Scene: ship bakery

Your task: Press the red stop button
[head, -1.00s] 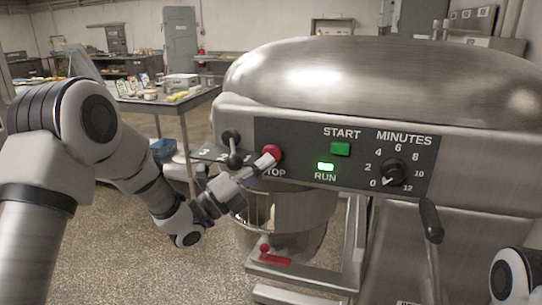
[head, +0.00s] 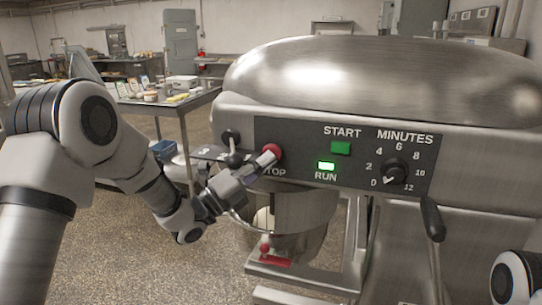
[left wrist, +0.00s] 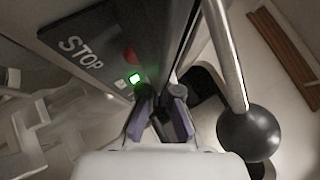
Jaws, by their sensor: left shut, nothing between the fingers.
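The red stop button (head: 272,150) sits on the dark control panel of a large steel mixer, above the partly covered STOP label. My left gripper (head: 264,161) is shut and empty, with its tips overlapping the button's lower left edge in the head view. In the left wrist view, the red button (left wrist: 128,56) shows beyond and left of the shut fingers (left wrist: 160,95). I cannot tell whether they touch it. The green RUN lamp (head: 326,166) is lit. My right gripper is out of view.
A lever with a black knob (head: 235,159) stands just left of the button; its knob also shows large in the left wrist view (left wrist: 249,134). The green START button (head: 340,148) and minutes dial (head: 394,171) are to the right. The mixer bowl (head: 310,207) hangs below.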

